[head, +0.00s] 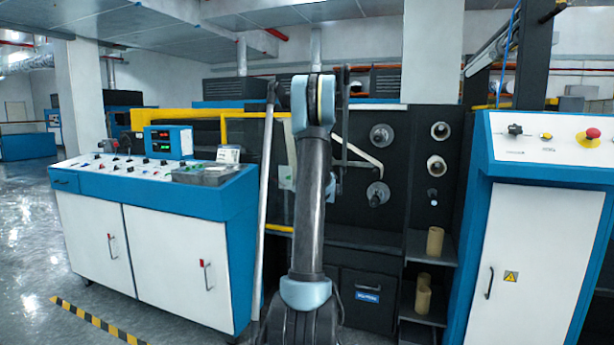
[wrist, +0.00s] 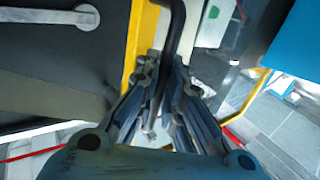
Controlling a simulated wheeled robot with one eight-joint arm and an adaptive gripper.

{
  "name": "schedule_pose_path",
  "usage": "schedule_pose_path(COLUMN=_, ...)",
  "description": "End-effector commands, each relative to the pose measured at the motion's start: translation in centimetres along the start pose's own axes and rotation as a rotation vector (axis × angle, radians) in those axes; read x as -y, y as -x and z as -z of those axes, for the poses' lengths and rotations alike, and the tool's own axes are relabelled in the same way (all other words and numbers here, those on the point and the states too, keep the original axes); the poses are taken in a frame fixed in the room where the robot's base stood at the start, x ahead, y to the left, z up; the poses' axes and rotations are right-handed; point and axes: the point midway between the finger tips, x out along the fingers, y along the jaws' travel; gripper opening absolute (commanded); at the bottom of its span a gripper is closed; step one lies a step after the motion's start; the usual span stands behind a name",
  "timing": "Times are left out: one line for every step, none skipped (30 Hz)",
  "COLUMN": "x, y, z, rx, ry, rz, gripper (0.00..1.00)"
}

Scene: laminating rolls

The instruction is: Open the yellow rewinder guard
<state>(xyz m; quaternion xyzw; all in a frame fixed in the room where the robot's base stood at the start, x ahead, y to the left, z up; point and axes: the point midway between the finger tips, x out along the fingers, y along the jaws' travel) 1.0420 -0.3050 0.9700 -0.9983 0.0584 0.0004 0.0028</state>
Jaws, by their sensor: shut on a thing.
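The yellow rewinder guard (head: 255,115) shows in the head view as a yellow frame left of my arm, in front of the dark machine. Part of it is hidden behind my arm. In the wrist view its yellow edge (wrist: 143,45) runs upright just left of my gripper (wrist: 160,125). A black bar-like handle (wrist: 177,28) beside this edge comes down between my fingers, and my gripper is shut on it. In the head view my gripper is hidden behind my raised arm.
A blue and white control console (head: 145,240) stands at the left, and a blue and white cabinet (head: 535,240) with a red stop button at the right. Cardboard cores (head: 423,295) sit on shelves. A striped floor line (head: 85,315) marks open floor at the left.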

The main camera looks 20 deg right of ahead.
Motion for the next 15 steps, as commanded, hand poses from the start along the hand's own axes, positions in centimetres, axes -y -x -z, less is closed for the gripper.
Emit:
schedule_pose_path(x=-0.04, y=0.05, z=-0.07, rx=0.0, ry=0.001, rz=-0.001, gripper=0.0)
schedule_pose_path(x=-0.16, y=0.02, z=-0.07, rx=0.0, ry=0.001, rz=-0.003, gripper=0.0)
schedule_pose_path(x=-0.28, y=-0.01, z=-0.07, rx=0.0, ry=0.001, rz=-0.005, gripper=0.0)
schedule_pose_path(x=-0.34, y=-0.02, z=-0.07, rx=0.0, ry=0.001, rz=-0.006, gripper=0.0)
schedule_pose_path(x=-0.39, y=-0.03, z=-0.07, rx=0.0, ry=0.001, rz=-0.007, gripper=0.0)
schedule_pose_path(x=-0.44, y=-0.04, z=-0.08, rx=0.0, ry=0.001, rz=-0.008, gripper=0.0)
schedule_pose_path(x=-0.46, y=-0.05, z=-0.08, rx=0.0, ry=0.001, rz=-0.008, gripper=0.0)
schedule_pose_path(x=-0.47, y=-0.05, z=-0.08, rx=0.0, ry=0.001, rz=-0.008, gripper=0.0)
schedule_pose_path(x=-0.49, y=-0.05, z=-0.08, rx=0.0, ry=0.001, rz=-0.009, gripper=0.0)
schedule_pose_path(x=-0.5, y=-0.04, z=-0.08, rx=0.0, ry=0.001, rz=-0.009, gripper=0.0)
schedule_pose_path(x=-0.51, y=-0.04, z=-0.08, rx=0.0, ry=0.001, rz=-0.009, gripper=0.0)
schedule_pose_path(x=-0.53, y=-0.04, z=-0.08, rx=0.0, ry=0.001, rz=-0.009, gripper=0.0)
schedule_pose_path(x=-0.54, y=-0.03, z=-0.08, rx=0.0, ry=0.001, rz=-0.009, gripper=0.0)
schedule_pose_path(x=-0.56, y=-0.03, z=-0.08, rx=0.0, ry=0.001, rz=-0.009, gripper=0.0)
schedule_pose_path(x=-0.58, y=-0.03, z=-0.08, rx=0.0, ry=0.001, rz=-0.009, gripper=0.0)
